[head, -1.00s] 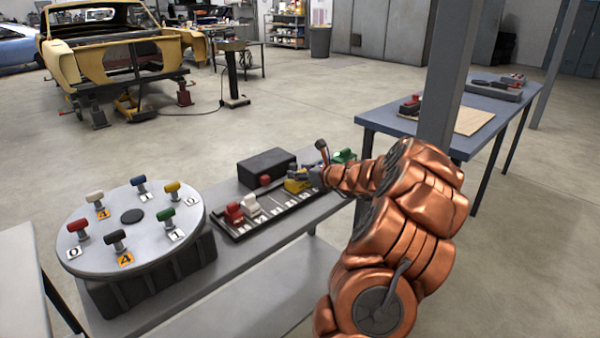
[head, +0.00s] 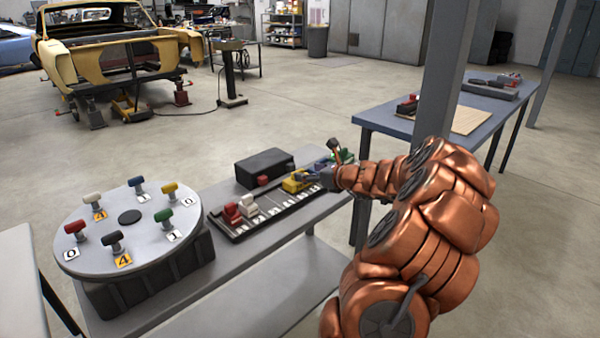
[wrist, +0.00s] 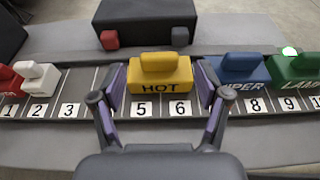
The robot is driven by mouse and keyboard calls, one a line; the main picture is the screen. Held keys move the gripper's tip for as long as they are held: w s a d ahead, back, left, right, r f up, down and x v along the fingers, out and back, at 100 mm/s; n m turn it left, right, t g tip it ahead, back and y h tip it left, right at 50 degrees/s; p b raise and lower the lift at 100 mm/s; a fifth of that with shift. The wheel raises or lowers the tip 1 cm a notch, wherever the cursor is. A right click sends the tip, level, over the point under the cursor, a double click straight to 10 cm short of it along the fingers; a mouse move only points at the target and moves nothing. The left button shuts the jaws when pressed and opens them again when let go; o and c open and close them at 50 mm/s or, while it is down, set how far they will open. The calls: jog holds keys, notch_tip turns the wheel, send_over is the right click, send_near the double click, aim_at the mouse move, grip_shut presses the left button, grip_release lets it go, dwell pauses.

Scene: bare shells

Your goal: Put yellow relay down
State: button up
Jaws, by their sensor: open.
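In the head view my gripper (head: 317,178) is small and partly hidden at the right part of the rail.
A red relay (head: 232,212) and a white relay (head: 248,206) stand at low numbers. A blue relay (wrist: 240,70) and a green relay (wrist: 294,73) are right of the yellow one. A black box (head: 264,166) stands behind. A round plate (head: 110,245) with coloured knobs is left.

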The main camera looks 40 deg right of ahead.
jog(key=v, duration=0.6)
jog(key=shift+s, duration=0.35)
jog(key=shift+a, duration=0.1)
dwell(0.5)
